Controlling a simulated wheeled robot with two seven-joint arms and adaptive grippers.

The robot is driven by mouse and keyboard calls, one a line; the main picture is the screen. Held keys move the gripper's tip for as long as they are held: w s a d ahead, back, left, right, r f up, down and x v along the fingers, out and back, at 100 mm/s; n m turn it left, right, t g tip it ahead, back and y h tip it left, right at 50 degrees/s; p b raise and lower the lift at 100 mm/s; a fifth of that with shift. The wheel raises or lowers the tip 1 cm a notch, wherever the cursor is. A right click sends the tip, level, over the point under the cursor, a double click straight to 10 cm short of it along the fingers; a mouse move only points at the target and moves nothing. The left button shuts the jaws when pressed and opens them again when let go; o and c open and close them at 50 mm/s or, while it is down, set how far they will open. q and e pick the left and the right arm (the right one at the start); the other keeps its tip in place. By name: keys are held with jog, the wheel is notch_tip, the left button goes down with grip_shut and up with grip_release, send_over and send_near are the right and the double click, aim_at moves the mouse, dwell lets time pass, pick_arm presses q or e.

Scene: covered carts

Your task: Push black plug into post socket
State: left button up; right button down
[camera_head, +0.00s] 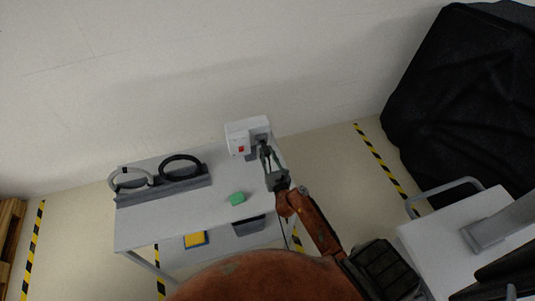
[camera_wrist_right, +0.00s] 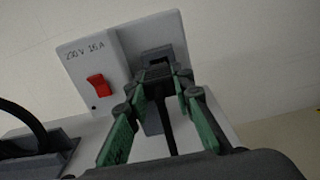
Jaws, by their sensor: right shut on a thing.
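The post socket is a white box (camera_head: 237,130) with a red switch, at the back right of the grey table. The wrist view shows its front (camera_wrist_right: 84,62), marked "230 V 16 A", and a dark square recess. My right gripper (camera_head: 265,148) is at the box's front. In the wrist view, my right gripper (camera_wrist_right: 162,74) is shut on the black plug (camera_wrist_right: 158,73), directly before the recess. A dark cable (camera_wrist_right: 168,132) runs back between the fingers. The fingers partly hide the plug, so I cannot tell how deep it sits. My left gripper is not in view.
A black-covered cart (camera_head: 460,110) stands at right. The table's front left is clear.

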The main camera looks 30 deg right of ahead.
aim_at(265, 147)
jog(key=shift+p, duration=0.65)
dwell(1.1)
jog(key=shift+x, duration=1.65)
jog(key=c, duration=1.6)
grip_release()
jog(key=shift+s, duration=0.15)
jog(key=v, duration=1.1)
jog(key=shift+s+a, duration=0.2)
jog(key=shift+s, duration=0.15)
